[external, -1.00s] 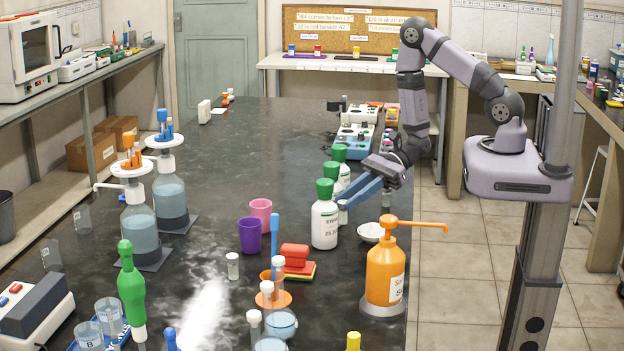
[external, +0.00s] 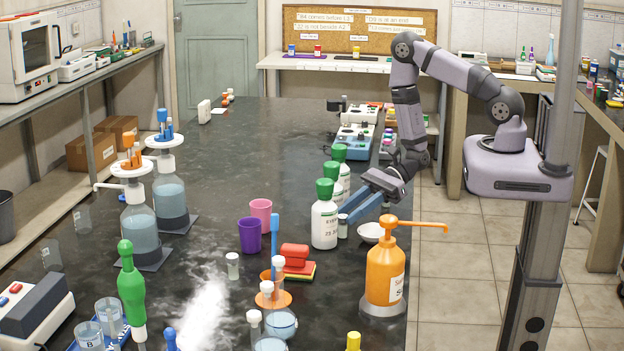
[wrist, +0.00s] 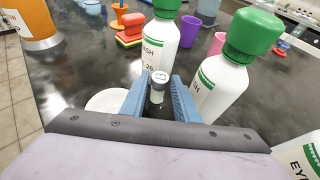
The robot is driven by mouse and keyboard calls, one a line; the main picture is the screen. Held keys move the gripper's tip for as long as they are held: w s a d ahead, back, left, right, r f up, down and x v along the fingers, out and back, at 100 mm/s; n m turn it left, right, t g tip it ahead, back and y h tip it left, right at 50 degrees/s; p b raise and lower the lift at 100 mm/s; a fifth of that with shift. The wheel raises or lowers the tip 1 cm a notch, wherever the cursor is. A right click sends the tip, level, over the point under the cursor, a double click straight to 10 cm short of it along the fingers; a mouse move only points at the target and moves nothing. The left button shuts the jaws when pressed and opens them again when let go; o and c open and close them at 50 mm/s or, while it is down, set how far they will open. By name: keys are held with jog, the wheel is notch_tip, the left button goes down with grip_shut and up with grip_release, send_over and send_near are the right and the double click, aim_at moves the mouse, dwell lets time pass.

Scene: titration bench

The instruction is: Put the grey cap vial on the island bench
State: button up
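The grey cap vial (external: 342,227) is a small clear vial. It stands upright on the dark island bench (external: 215,120), close to the right side of the front green-capped bottle (external: 324,224). In the wrist view the vial (wrist: 158,88) shows its grey cap between the far ends of the blue fingers. My gripper (external: 356,208) is low over the right edge of the bench. It is open, with its two fingers apart and small gaps beside the vial (wrist: 159,92).
A white dish (external: 371,232) and an orange pump bottle (external: 384,270) stand close on the right. More green-capped bottles (external: 339,152) line up behind. The middle of the bench is clear.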

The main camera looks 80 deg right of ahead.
jog(key=shift+o, duration=0.8)
jog(key=shift+r, duration=0.1)
jog(key=shift+r+p, duration=0.2)
jog(key=shift+p, duration=0.1)
jog(key=shift+s+d, duration=0.15)
jog(key=shift+d, duration=0.1)
jog(key=b+v, duration=0.2)
jog(key=v, duration=0.9)
jog(key=shift+s+b, duration=0.2)
jog(key=shift+b, duration=0.2)
jog(key=shift+d, duration=0.1)
